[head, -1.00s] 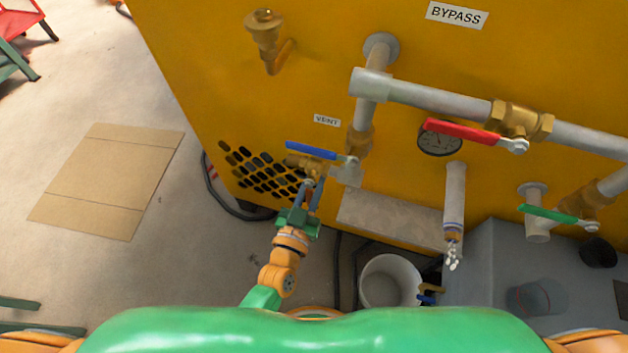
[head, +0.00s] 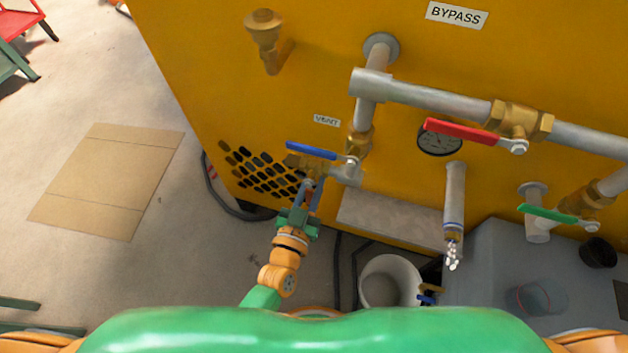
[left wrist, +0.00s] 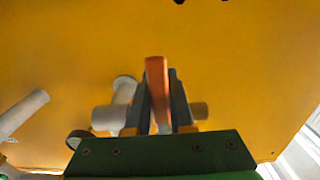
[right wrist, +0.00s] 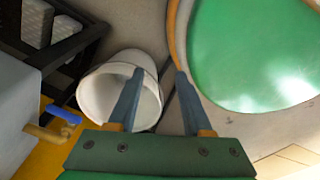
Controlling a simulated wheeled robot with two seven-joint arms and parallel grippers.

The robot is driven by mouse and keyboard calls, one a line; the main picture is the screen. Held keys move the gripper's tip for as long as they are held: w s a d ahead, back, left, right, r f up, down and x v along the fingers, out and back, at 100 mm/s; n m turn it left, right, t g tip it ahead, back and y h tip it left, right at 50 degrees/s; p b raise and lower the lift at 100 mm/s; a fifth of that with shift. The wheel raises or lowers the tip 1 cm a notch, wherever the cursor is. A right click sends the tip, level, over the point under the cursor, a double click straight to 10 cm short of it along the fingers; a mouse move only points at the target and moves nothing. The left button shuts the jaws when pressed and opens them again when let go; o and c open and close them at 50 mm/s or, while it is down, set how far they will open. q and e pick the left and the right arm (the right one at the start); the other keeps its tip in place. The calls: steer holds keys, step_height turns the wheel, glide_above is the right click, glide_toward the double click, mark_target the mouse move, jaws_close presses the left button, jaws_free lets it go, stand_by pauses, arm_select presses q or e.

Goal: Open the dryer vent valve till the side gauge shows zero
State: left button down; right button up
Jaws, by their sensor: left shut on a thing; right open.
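The vent valve (head: 305,162) is a brass body beside a grey elbow, under the VENT label (head: 327,120) on the yellow housing. A blue lever (head: 311,150) lies across just above it. My left gripper (head: 314,184) is at the brass body from below. The left wrist view shows its fingers shut on a flat orange handle (left wrist: 157,90), mostly hidden in the head view. The round side gauge (head: 439,141) is partly behind the red lever (head: 460,131); its reading is too small to tell. My right gripper (right wrist: 158,74) is open and empty near a white bucket.
The white bucket (head: 407,268) stands on the floor below the housing. White flecks (head: 453,256) show below a grey down-pipe (head: 455,195). A green lever (head: 548,213) is at the right, above a grey box. Cardboard (head: 110,180) lies on the open floor at left.

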steer(key=shift+a+r, duration=0.1)
stand_by(0.3)
arm_select(q)
steer(key=shift+w+a+r+m+p, duration=0.15)
steer(key=shift+a+m+p, duration=0.4)
steer(key=shift+m, duration=0.6)
steer(key=shift+w+a+r+m+p, duration=0.15)
steer(key=shift+a+m+p, duration=0.35)
steer(key=shift+m, duration=0.7)
steer(key=shift+w+a+r+m+p, duration=0.15)
steer(key=shift+a+m+p, duration=0.2)
steer(key=shift+m+p, duration=0.6)
arm_select(e)
steer(key=shift+s+a+r, duration=0.15)
steer(key=shift+r, duration=0.65)
steer(key=shift+s+a+r, duration=0.15)
steer(key=shift+r, duration=0.65)
arm_select(q)
steer(key=shift+m, duration=0.3)
steer(key=c, duration=0.8)
jaws_free()
steer(key=shift+s+a, duration=0.1)
arm_select(e)
steer(key=shift+r, duration=0.1)
